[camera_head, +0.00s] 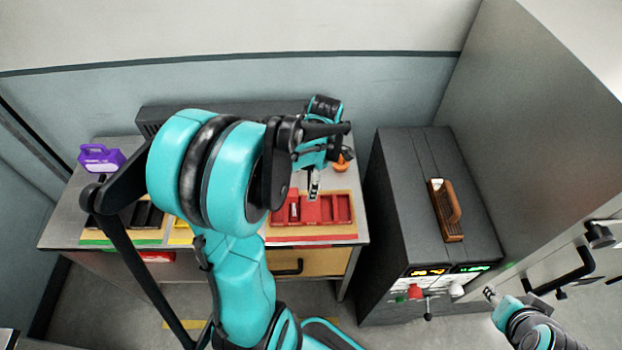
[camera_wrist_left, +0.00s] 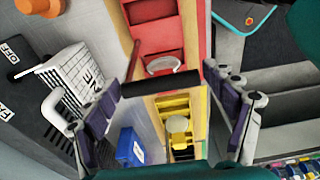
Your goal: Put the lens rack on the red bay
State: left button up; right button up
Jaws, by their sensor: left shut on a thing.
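My left gripper (camera_head: 313,190) is over the red bay (camera_head: 335,210), pointing down. In the left wrist view its two fingers (camera_wrist_left: 165,108) stand on either side of a black bar (camera_wrist_left: 162,85), which spans the gap between them. The bar looks like the grip of the lens rack; the rest of the rack is hard to make out. Red compartments (camera_wrist_left: 160,38) show beyond the bar, with a pale round piece there. My right gripper (camera_head: 490,293) is at the lower right, away from the bays; its fingers are too small to judge.
Yellow (camera_head: 180,232) and black (camera_head: 150,216) bays are left of the red one, partly behind my arm. A purple jug (camera_head: 100,157) stands at the table's far left. An orange piece (camera_head: 341,163) is behind the red bay.

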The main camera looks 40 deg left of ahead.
pick_arm(q)
jog(key=o, duration=1.8)
jog(key=shift+f, duration=0.1)
jog(key=shift+c, duration=0.2)
jog(key=shift+r, duration=0.45)
notch_tip(320, 180, up, 11)
jog(key=d+p, duration=0.1)
jog(key=p, duration=0.2)
jog(key=s+d+m+t, duration=0.2)
jog(key=d+m+t, duration=0.2)
jog(key=m, duration=0.9)
jog(key=s+d+m+t+h, duration=0.1)
jog(key=s+d+m+t, duration=0.2)
jog(key=d+m, duration=0.8)
jog(key=shift+s+r+m+t, duration=0.2)
jog(key=shift+m+t, duration=0.3)
jog(key=shift+m, duration=0.5)
jog(key=shift+d, duration=0.1)
